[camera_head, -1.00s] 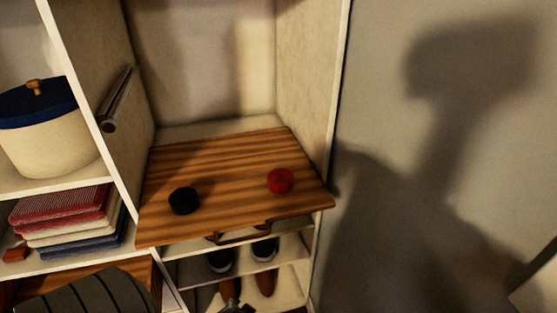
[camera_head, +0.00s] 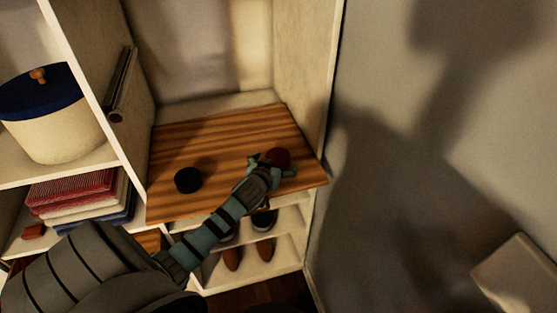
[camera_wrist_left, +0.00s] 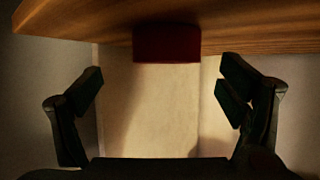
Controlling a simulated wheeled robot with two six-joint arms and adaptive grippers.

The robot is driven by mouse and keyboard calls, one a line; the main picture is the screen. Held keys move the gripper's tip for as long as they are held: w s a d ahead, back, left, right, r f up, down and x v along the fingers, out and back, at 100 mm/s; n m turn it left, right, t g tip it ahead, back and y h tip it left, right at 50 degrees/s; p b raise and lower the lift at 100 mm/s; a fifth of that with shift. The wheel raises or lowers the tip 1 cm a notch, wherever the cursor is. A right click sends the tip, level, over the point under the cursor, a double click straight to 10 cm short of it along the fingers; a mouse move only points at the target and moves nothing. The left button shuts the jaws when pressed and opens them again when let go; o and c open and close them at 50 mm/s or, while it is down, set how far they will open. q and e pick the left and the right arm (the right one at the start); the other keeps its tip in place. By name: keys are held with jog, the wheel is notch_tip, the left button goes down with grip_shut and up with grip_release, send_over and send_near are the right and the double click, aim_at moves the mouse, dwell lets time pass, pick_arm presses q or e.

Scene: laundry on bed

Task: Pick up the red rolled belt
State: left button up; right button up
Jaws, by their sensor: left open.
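The red rolled belt (camera_head: 278,157) lies on the right part of the striped wooden board in the closet. It shows dark red in the left wrist view (camera_wrist_left: 167,44), against the board's wooden surface. My left gripper (camera_head: 271,168) is at the near side of the belt in the head view, partly covering it. In the left wrist view the two fingers (camera_wrist_left: 162,82) are spread wide, with the belt ahead of and between them. Nothing is held. My right gripper is not in view.
A black roll (camera_head: 188,180) sits on the wooden board (camera_head: 205,145), left of the belt. The closet's side wall (camera_head: 303,75) stands close on the right. Shoes (camera_head: 265,250) are on shelves below. A blue-lidded basket (camera_head: 50,130) and folded cloths (camera_head: 75,190) are at left.

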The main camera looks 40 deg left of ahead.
aim_at(277, 157)
pick_arm(q)
jog(key=x, duration=0.5)
jog(key=shift+w+a+r, duration=0.1)
jog(key=shift+w+a, duration=0.05)
jog(key=shift+a, duration=0.35)
jog(key=shift+w+a+f, duration=0.15)
jog(key=shift+w+f, duration=0.05)
jog(key=shift+w, duration=0.1)
jog(key=shift+s, duration=0.1)
jog(key=c, duration=1.4)
